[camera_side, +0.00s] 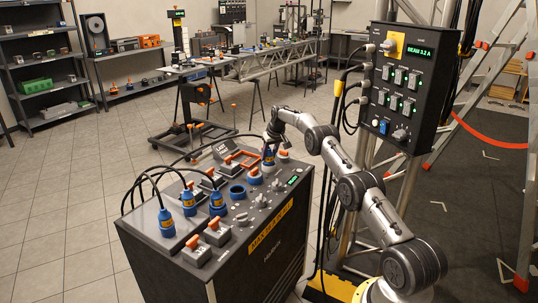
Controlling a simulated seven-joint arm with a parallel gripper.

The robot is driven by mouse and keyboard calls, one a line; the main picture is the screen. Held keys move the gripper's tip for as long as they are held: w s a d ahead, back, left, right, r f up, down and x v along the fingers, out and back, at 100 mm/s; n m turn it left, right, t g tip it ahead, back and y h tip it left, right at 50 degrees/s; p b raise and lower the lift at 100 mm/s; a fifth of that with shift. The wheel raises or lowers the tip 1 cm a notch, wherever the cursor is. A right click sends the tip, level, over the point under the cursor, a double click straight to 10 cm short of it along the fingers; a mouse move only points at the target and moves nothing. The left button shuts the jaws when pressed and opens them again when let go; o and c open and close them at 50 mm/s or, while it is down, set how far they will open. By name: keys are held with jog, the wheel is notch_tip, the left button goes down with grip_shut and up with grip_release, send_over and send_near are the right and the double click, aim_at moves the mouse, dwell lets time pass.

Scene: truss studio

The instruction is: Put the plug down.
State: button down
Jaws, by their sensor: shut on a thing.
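My gripper (272,138) is above the far right part of the console top, pointing down. It is shut on a blue plug (268,156) with a yellow band, held upright. The fingers are small and partly hidden here. I cannot tell whether the plug's lower end touches the console (262,222) or a socket below it. An open round blue socket (237,191) is in the middle of the console top, to the left and nearer the camera.
Several blue plugs with black cables, such as this plug (166,222), stand at the console's left. Grey boxes with orange levers (193,243) and knobs crowd the top. An upright panel (402,85) with cables stands at the right. Scaffold poles and a ladder (485,60) are behind.

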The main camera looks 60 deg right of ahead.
jog(key=shift+f, duration=0.1)
jog(key=shift+c, duration=1)
grip_release()
